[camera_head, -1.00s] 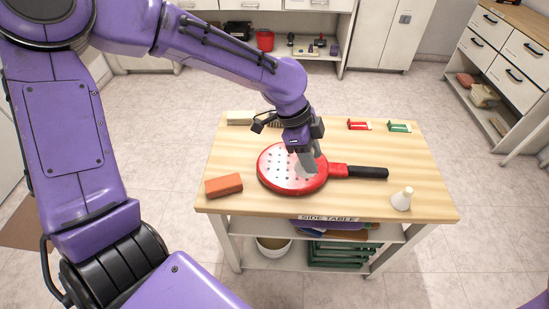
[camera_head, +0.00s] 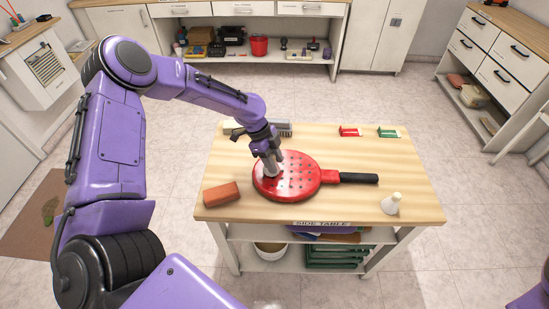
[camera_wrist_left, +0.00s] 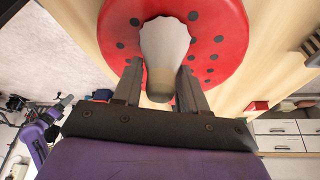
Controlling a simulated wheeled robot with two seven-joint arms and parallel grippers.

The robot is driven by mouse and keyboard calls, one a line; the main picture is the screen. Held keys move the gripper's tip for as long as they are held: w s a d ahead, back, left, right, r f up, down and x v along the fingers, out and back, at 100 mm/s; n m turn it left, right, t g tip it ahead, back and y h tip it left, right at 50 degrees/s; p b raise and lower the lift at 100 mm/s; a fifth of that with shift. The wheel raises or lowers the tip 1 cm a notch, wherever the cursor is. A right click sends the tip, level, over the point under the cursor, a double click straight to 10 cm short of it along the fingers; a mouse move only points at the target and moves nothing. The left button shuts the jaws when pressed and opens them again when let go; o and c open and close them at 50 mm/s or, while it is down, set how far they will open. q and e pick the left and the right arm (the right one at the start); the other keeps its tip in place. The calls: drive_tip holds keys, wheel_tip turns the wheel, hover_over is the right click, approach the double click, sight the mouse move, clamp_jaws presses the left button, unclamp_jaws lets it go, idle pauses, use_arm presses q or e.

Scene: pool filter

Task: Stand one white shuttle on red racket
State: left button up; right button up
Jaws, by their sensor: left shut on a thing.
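The red racket (camera_head: 300,178) lies flat on the table, its dotted face to the left and its black handle (camera_head: 360,178) to the right. My left gripper (camera_head: 271,168) is over the left part of the racket face. In the wrist view, its two fingers (camera_wrist_left: 160,88) are closed on a white shuttle (camera_wrist_left: 163,42). The wide skirt points away from the gripper toward the racket face, and the cork end is between the fingers. I cannot tell whether the skirt touches the racket. A second white shuttle (camera_head: 390,204) stands cork up at the table's front right. My right gripper is out of view.
An orange-red block (camera_head: 221,194) lies at the front left of the wooden table (camera_head: 330,205). A red item (camera_head: 350,131) and a green item (camera_head: 388,132) lie at the back right. A grey brush-like object (camera_head: 285,129) is at the back, behind my left gripper.

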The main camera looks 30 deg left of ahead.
use_arm(q)
drive_tip(key=shift+f, duration=0.15)
drive_tip(key=o, duration=1)
drive_tip(key=shift+o, duration=0.2)
drive_tip(key=b+v, duration=0.2)
drive_tip(key=v, duration=1)
drive_tip(key=shift+d, duration=0.1)
